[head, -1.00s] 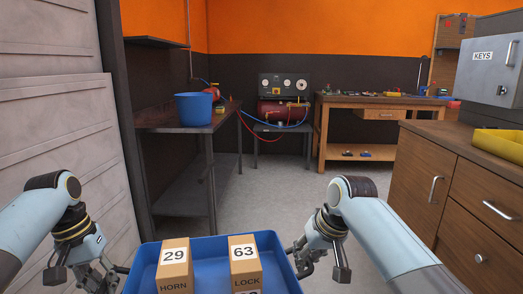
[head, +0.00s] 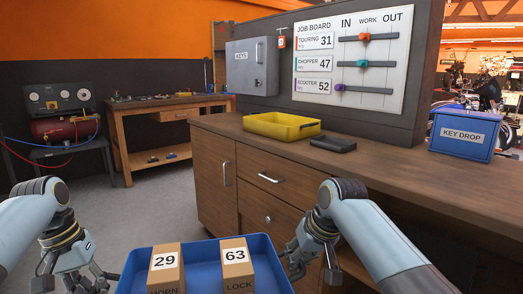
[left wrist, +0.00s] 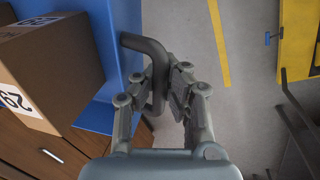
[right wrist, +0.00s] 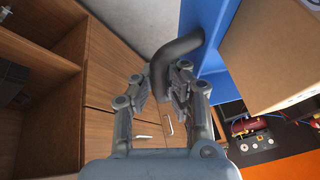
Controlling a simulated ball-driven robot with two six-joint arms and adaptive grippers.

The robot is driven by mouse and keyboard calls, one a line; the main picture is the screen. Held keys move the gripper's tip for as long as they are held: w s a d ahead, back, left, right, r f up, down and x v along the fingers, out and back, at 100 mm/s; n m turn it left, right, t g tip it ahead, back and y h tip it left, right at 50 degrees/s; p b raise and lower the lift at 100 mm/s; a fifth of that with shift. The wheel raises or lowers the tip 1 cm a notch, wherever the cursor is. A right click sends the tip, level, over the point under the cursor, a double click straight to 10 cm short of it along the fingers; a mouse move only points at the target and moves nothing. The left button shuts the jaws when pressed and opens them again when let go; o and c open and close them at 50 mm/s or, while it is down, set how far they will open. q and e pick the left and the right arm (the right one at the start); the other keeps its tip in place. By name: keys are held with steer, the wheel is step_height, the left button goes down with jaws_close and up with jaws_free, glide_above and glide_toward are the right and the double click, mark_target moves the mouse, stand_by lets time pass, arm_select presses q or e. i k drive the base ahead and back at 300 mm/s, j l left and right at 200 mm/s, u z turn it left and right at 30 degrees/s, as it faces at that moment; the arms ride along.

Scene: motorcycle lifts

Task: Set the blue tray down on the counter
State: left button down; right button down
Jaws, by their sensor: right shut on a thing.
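The blue tray (head: 203,262) is held up level in front of me, with a box marked 29 (head: 166,266) and a box marked 63 (head: 237,264) in it. My left gripper (head: 108,277) is shut on the tray's dark handle at its left end; the handle shows between the fingers in the left wrist view (left wrist: 158,92). My right gripper (head: 294,264) is shut on the other handle, seen in the right wrist view (right wrist: 162,88). The wooden counter (head: 420,165) runs from ahead to the right, beyond the tray. The tray's near part is cut off.
On the counter stand a yellow bin (head: 282,126), a dark flat pad (head: 333,144) and a blue KEY DROP box (head: 463,134). The counter top between pad and box is clear. A job board (head: 348,62) and a grey key cabinet (head: 252,66) are behind it.

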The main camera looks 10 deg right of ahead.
mark_target(478, 185)
steer(key=z, duration=1.4)
